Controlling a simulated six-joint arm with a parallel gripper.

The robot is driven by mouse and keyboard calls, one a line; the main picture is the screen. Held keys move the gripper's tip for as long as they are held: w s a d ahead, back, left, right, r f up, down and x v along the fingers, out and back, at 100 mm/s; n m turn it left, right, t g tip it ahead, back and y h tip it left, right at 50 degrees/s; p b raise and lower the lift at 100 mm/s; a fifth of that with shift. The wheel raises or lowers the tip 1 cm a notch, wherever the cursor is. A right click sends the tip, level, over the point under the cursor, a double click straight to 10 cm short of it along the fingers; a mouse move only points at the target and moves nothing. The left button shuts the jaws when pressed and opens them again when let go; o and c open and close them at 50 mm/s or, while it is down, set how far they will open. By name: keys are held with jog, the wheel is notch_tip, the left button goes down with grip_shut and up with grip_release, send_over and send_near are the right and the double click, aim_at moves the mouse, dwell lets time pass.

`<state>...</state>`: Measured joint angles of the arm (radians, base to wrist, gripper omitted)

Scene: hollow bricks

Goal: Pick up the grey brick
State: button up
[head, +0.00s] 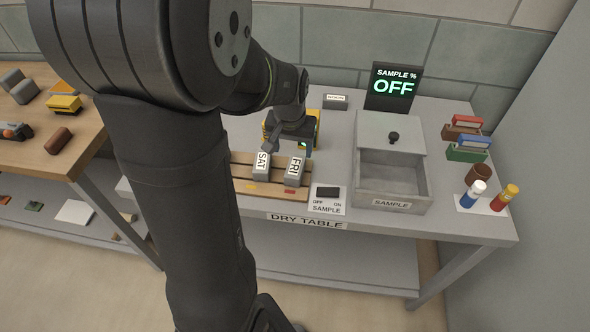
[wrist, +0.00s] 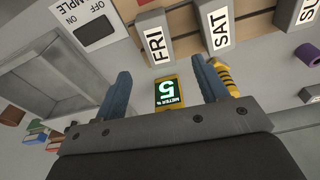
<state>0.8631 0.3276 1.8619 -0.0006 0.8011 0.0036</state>
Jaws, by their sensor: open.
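Several grey bricks are in view. Two stand on a wooden slatted rack (head: 240,187), labelled SAT (head: 262,166) and FRI (head: 294,172). The wrist view shows FRI (wrist: 153,38), SAT (wrist: 214,32) and part of a third labelled block (wrist: 288,14) at its upper right edge. My gripper (head: 289,148) is over the table just behind the rack. Its blue fingers are apart in the wrist view (wrist: 160,72), with no brick between them. A yellow meter (wrist: 168,93) reading 5 shows between the fingers; I cannot tell how near it is.
A grey drawer box (head: 391,185) stands right of the rack, its open drawer empty. A switch plate (head: 328,199) lies between them. A sign (head: 394,88) reads OFF. Bottles (head: 473,193) and coloured blocks (head: 466,148) stand at the right. More bricks lie on the left wooden table (head: 86,133).

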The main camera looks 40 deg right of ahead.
aim_at(295, 166)
jog(key=shift+w+d+f, duration=0.15)
jog(key=shift+d+f, duration=0.1)
jog(key=shift+f, duration=1.4)
jog(key=shift+w+d+f, duration=0.1)
jog(key=shift+d+f, duration=0.1)
jog(key=shift+f, duration=1.45)
jog(key=shift+w+d+f, duration=0.15)
jog(key=shift+d+f, duration=0.1)
jog(key=shift+f, duration=1.4)
jog(key=shift+f, duration=0.15)
jog(key=shift+c, duration=0.5)
jog(key=c, duration=1.1)
jog(key=shift+c, duration=0.2)
